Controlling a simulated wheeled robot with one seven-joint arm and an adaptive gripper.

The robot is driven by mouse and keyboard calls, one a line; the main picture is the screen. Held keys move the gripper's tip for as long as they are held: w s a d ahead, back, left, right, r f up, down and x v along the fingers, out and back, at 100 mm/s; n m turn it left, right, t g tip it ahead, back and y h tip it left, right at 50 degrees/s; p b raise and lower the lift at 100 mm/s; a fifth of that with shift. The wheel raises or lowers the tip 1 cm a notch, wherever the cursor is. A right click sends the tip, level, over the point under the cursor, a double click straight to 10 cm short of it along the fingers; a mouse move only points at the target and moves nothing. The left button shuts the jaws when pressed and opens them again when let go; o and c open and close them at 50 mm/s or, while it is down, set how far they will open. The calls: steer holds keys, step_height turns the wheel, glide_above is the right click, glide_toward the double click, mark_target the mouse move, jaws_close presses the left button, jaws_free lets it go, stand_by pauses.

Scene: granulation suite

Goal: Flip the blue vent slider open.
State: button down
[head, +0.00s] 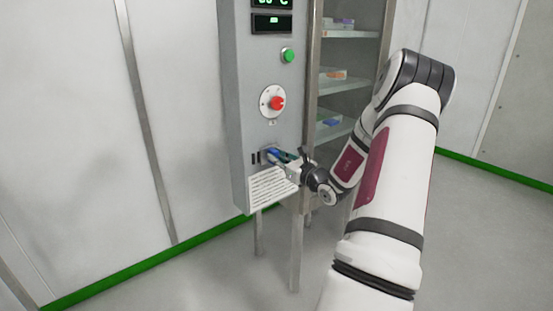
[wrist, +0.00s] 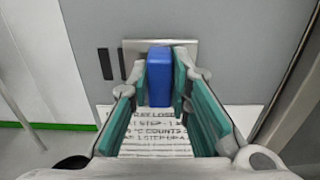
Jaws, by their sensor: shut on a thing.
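The blue vent slider (wrist: 159,77) sits on a pale metal plate (wrist: 187,45) low on the grey control panel. In the wrist view it stands between the two teal-padded fingers of my gripper (wrist: 160,88), which is shut on it. In the head view the blue slider (head: 273,154) shows in part at the panel's lower face, with my gripper (head: 281,157) at it from the right. Two dark vent slots (wrist: 112,63) lie to the left of the slider in the wrist view. Part of the slider's sides is hidden by the fingers.
A printed label (head: 270,186) is fixed just below the slider. Above it on the panel are a red rotary knob (head: 277,103), a green button (head: 288,55) and a display (head: 271,23). A shelf cabinet (head: 340,87) stands close on the right. The floor at left is clear.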

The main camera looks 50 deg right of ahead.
steer(key=shift+s+d, duration=0.2)
steer(key=shift+d, duration=0.65)
steer(key=shift+s+d, duration=0.2)
steer(key=shift+d, duration=0.65)
steer(key=c, duration=1.5)
jaws_free()
steer(key=shift+d, duration=0.1)
steer(key=v, duration=1.2)
